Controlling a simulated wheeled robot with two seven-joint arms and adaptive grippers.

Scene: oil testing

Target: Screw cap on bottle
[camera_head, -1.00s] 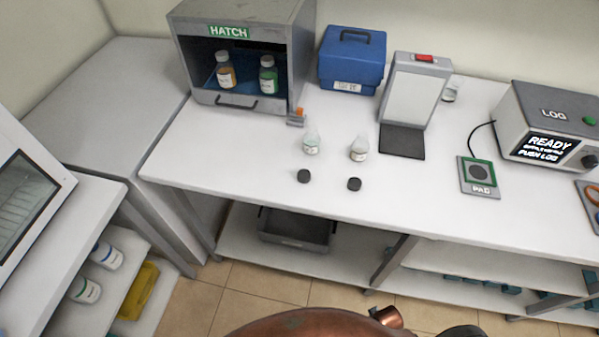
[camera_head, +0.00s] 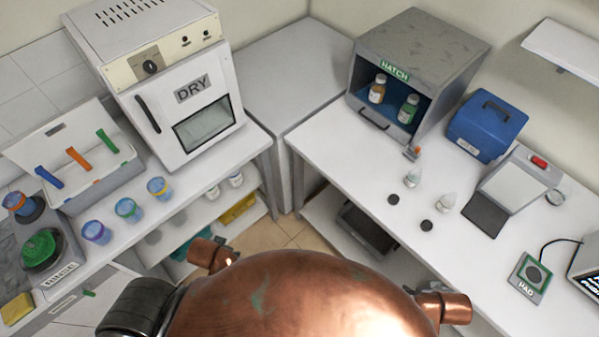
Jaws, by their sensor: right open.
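Two small clear bottles with white labels stand upright on the right-hand bench, one on the left (camera_head: 412,178) and one on the right (camera_head: 446,205). No dark cap shows on either. Two black caps lie flat in front of them, a left cap (camera_head: 393,199) and a right cap (camera_head: 427,225), each apart from the bottles. I see my own copper body and dark arm parts at the bottom, but no gripper fingers of either hand.
A blue case (camera_head: 487,125), a tilted panel stand (camera_head: 515,190) and a pad (camera_head: 531,278) share the right bench. On the left are a drying oven (camera_head: 185,110), several blue jars and a compartment tray (camera_head: 75,160). A floor gap (camera_head: 270,230) separates the benches.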

